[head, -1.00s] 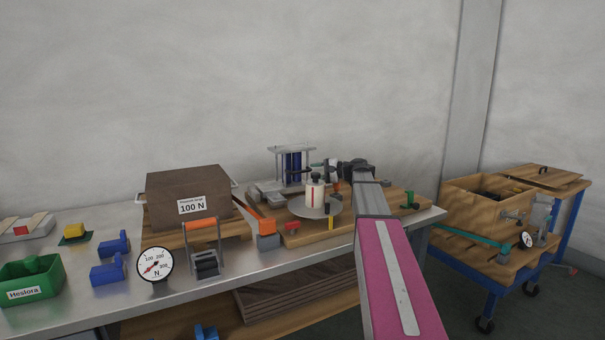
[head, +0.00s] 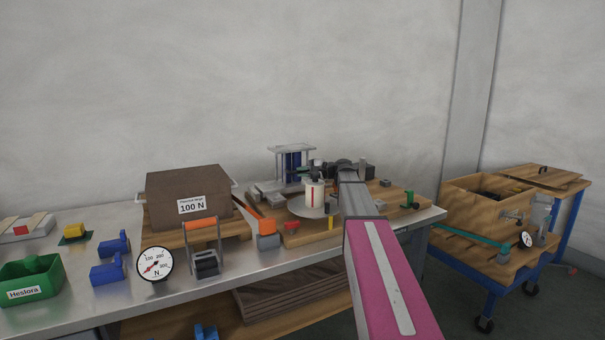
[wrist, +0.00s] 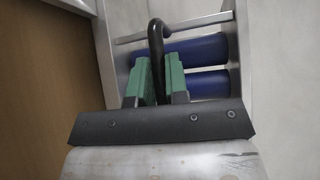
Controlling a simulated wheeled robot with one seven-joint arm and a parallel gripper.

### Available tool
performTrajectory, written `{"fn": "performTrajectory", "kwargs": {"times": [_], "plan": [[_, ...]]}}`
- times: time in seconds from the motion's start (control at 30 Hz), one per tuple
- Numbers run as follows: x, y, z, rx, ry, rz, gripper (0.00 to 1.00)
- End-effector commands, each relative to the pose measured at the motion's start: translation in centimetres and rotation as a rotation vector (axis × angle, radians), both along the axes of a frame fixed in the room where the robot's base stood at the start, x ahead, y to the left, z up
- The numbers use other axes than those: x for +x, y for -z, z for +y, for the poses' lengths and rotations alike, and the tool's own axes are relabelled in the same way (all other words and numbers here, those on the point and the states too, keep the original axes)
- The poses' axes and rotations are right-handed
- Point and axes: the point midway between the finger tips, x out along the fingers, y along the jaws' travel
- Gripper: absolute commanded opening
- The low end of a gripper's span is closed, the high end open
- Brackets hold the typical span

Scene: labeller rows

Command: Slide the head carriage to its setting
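The labeller stands on a wooden board (head: 300,238) on the bench. Its metal frame (head: 292,147) holds upright blue columns (head: 291,167), which also show in the wrist view (wrist: 200,48). A white container with a red line (head: 314,196) stands on a round grey plate in front. My gripper (wrist: 158,62) has green fingers on either side of a black curved handle (wrist: 156,32), close to it. I cannot tell whether they press on it. In the head view, my gripper (head: 316,165) is small and partly hidden behind the container and my arm. I cannot make out the carriage's scale.
A brown box marked 100 N (head: 188,196), a dial gauge (head: 155,264) and an orange-handled part (head: 204,250) stand left of the labeller. Blue blocks (head: 110,270) and a green bin (head: 30,280) lie further left. A blue trolley (head: 500,275) stands right.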

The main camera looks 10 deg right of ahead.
Motion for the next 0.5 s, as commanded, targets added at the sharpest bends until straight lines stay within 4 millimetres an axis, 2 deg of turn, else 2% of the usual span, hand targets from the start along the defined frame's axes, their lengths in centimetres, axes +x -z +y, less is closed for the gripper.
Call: {"fn": "performTrajectory", "kwargs": {"times": [0.17,0.27,0.5], "plan": [[0.4,0.0,-1.0,-0.001,0.001,0.0,0.0],[1.2,0.0,-3.0,-0.001,0.002,0.0,0.0],[3.5,0.0,-9.7,0.0,0.003,0.001,0.0]]}}
